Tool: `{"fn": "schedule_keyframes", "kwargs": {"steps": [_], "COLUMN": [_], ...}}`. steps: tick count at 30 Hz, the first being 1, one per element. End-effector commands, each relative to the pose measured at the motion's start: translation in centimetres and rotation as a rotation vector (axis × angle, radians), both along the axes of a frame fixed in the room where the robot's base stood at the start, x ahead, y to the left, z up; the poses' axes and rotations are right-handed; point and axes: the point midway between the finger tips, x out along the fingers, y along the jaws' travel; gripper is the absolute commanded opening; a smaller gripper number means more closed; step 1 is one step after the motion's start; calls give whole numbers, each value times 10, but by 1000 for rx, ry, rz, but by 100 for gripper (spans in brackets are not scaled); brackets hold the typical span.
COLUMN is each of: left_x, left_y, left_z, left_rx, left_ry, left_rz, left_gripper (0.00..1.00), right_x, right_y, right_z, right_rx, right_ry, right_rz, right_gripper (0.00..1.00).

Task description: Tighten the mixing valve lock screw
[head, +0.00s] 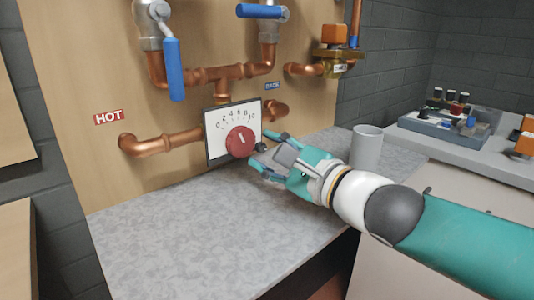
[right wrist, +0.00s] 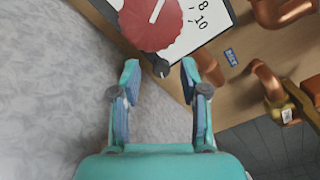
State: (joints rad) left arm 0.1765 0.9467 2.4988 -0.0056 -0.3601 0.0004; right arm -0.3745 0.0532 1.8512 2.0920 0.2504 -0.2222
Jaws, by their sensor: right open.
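The mixing valve is a white scale plate (head: 218,128) with a red ribbed knob (head: 240,141) that carries a white pointer line. The small dark lock screw (head: 261,146) sits at the lower right of the knob. In the right wrist view the lock screw (right wrist: 161,69) shows a pale mark on its head. My right gripper (head: 264,150) is open, with its fingertips at the screw. In the right wrist view the screw appears between the two fingertips (right wrist: 160,75), with a gap on each side. Its depth relative to the tips is unclear. My left gripper is out of view.
Copper pipes (head: 165,142) and blue lever handles (head: 174,70) stand out from the wooden panel. A grey cup (head: 366,148) stands on the counter (head: 190,235) behind my right gripper. A tray of small parts (head: 440,127) is at the far right. The counter's front left is clear.

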Motion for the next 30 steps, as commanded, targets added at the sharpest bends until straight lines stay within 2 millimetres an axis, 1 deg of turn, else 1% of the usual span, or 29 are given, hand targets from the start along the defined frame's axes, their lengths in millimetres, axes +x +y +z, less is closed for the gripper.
{"fn": "schedule_keyframes", "kwargs": {"steps": [4,5,12,20,30], "left_x": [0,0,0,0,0], "left_y": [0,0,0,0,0], "left_z": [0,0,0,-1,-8], "left_rx": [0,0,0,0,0], "left_ry": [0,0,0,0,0], "left_rz": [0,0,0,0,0], "left_gripper": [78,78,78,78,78], "right_x": [0,0,0,0,-1], "right_y": [0,0,0,0,1], "right_z": [0,0,0,-2,-2], "right_rx": [0,0,0,21,253], "right_ry": [0,0,0,17,186], "right_rz": [0,0,1,2,4], "right_gripper": [44,41,1,0,0]}}
